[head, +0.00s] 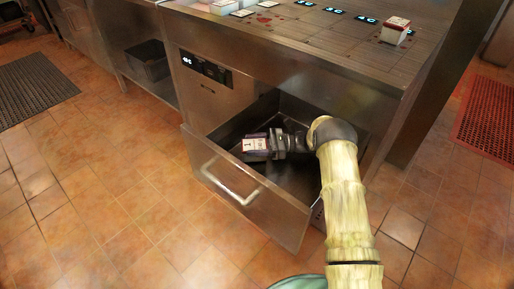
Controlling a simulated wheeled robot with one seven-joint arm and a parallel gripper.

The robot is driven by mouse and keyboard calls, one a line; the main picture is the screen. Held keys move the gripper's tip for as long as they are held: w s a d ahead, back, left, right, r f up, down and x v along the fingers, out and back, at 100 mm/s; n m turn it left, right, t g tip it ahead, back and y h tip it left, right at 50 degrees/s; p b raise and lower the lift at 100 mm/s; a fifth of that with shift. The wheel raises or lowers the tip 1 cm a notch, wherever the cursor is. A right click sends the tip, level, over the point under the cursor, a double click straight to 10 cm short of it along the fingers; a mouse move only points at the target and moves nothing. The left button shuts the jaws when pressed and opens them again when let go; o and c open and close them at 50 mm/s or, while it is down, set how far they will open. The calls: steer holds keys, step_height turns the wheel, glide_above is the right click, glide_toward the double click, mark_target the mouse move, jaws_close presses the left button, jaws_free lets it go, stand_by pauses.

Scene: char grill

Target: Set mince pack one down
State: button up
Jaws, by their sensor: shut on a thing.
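The mince pack (256,144) is a small box with a white and red label marked with a 1. My gripper (272,143) is shut on its right side. Both are inside or just above the open metal drawer (228,181) under the counter. I cannot tell whether the pack touches the drawer floor. My arm reaches in from the right and hides part of the drawer's right side.
The steel counter (330,41) above carries another labelled pack (395,30) and white containers (222,7). The drawer handle (231,184) sticks out at the front. A dark bin (147,62) stands on a shelf at left. The tiled floor in front is clear.

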steer(key=shift+f, duration=0.35)
steer(key=o, duration=1.2)
steer(key=shift+r, duration=0.1)
steer(key=d, duration=0.2)
steer(key=d+p, duration=0.1)
steer(key=d, duration=0.1)
steer(key=w+d, duration=0.1)
steer(key=d, duration=0.1)
steer(key=shift+d, duration=0.7)
